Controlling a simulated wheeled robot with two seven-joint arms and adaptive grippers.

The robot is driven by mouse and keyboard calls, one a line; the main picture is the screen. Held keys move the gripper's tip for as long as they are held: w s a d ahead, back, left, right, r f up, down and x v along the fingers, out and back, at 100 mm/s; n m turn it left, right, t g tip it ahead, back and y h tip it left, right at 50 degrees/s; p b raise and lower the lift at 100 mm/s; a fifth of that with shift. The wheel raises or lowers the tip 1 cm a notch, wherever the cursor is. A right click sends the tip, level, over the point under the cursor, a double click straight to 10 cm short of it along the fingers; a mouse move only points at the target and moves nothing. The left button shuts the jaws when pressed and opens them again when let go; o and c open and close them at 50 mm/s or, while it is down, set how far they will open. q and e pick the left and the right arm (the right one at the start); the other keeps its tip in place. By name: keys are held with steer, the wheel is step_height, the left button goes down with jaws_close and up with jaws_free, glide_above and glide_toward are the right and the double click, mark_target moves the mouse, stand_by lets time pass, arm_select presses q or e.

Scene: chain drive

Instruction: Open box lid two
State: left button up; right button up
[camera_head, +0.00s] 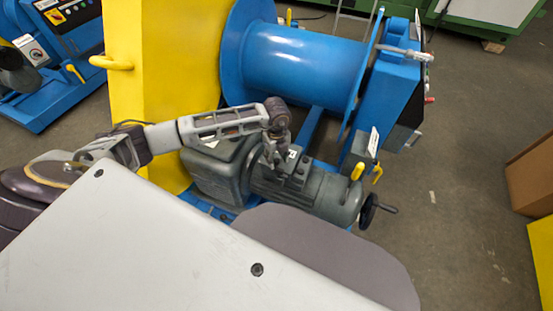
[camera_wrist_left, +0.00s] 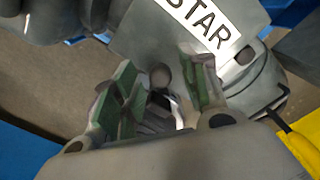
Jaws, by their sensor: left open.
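My left gripper (camera_head: 277,152) hangs over the grey motor (camera_head: 325,197), close to the small terminal box on its top. In the left wrist view the gripper (camera_wrist_left: 163,80) is open, its green-padded fingers apart. A dark round part and a shiny part show between the fingers; I cannot tell whether the fingers touch them. A grey housing with a white "STAR" label (camera_wrist_left: 200,22) lies just beyond the fingers. I cannot tell which part is box lid two, and no lid is clearly seen standing open. My right gripper is not in view.
A blue cable drum (camera_head: 300,65) stands behind the motor, beside a yellow cabinet (camera_head: 160,60) on the left. A hand crank (camera_head: 370,210) sticks out at the motor's right end. A cardboard box (camera_head: 530,175) stands at the far right. The floor (camera_head: 460,160) between is clear.

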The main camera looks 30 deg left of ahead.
arm_select(q)
steer(key=shift+f, duration=0.35)
jaws_close()
